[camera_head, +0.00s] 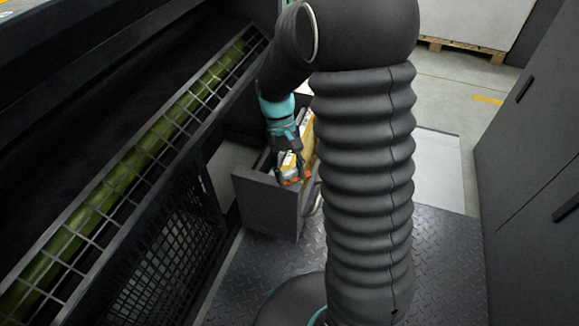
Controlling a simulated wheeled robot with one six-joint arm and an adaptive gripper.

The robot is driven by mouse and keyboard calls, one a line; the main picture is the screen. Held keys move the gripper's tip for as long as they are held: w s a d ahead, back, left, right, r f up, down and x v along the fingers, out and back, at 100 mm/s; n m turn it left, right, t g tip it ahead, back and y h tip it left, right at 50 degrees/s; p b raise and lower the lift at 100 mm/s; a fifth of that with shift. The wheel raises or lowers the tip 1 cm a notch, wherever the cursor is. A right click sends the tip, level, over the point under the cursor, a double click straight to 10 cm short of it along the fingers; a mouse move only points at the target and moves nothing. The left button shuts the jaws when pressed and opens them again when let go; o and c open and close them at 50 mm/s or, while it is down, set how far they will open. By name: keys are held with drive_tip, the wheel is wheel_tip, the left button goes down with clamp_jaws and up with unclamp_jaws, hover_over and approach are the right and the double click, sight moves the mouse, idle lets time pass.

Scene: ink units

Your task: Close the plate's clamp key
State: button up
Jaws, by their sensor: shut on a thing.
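My gripper (286,166) reaches down from the teal wrist into the open top of a dark grey box-like unit (265,203). Its fingers are shut at a small orange part (291,182) near the front wall of that unit. This orange part looks like the clamp key, but it is too small to tell its angle. A yellow and white block (307,143) sits in the unit, just behind and right of the fingers. The plate itself is not clear to make out. My arm hides the right side of the unit.
A long metal grille (125,185) over a green roller runs along the left, with a dark mesh panel (165,265) below. Dark cabinets (530,170) stand at the right. Patterned metal floor (445,255) lies open between my arm and the cabinets.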

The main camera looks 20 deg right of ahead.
drive_tip(key=n+h+p, duration=0.1)
drive_tip(key=n, duration=0.1)
drive_tip(key=n+h, duration=0.1)
drive_tip(key=n, duration=0.2)
drive_tip(key=shift+r+n+t+p, duration=0.1)
drive_tip(key=shift+n+t+p, duration=0.2)
drive_tip(key=shift+t+p, duration=0.1)
drive_tip(key=shift+n+t+h+p, duration=0.5)
drive_tip(key=shift+n+t, duration=0.1)
drive_tip(key=shift+n, duration=1.3)
drive_tip(key=o, duration=1.2)
drive_tip(key=shift+c, duration=0.2)
drive_tip(key=v, duration=1.2)
